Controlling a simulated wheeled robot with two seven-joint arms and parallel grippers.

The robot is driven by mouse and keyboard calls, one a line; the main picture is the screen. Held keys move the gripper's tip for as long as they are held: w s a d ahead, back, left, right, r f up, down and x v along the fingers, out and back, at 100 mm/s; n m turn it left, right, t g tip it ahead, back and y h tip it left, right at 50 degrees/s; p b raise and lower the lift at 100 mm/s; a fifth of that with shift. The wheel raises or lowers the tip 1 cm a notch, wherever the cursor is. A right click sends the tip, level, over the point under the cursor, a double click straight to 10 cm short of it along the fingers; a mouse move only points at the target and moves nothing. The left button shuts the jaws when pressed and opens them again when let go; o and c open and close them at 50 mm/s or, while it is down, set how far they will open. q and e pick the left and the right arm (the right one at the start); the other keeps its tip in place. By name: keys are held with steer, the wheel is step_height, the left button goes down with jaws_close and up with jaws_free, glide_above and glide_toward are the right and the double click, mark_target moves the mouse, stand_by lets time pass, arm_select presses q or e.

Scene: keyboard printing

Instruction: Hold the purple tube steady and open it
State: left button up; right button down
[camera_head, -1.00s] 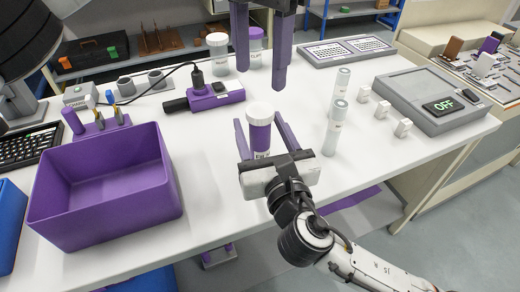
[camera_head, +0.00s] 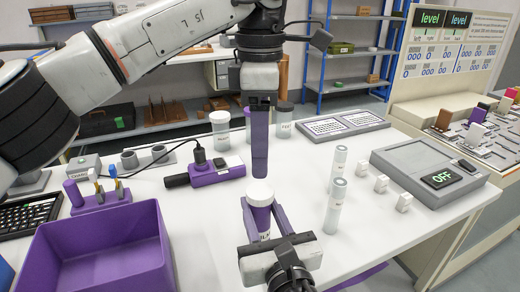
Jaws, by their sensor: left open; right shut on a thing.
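The purple tube (camera_head: 262,218) with a white cap (camera_head: 260,192) stands upright at the front middle of the table. My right gripper (camera_head: 263,210) is shut on its body from the near side, with one purple finger on each side. My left gripper (camera_head: 260,172) points straight down above the cap. It is open, with its fingers lined up so that they overlap in this view. Its fingertips are just over or behind the cap; I cannot tell whether they touch it.
A purple bin (camera_head: 100,258) stands at the left front. A purple device (camera_head: 217,172) lies behind.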

mark_target(260, 190)
arm_select(q)
steer(key=m, duration=0.6)
steer(key=shift+m, duration=0.4)
steer(key=m, duration=1.5)
steer(key=shift+f+m, duration=0.3)
steer(key=shift+f, duration=3.7)
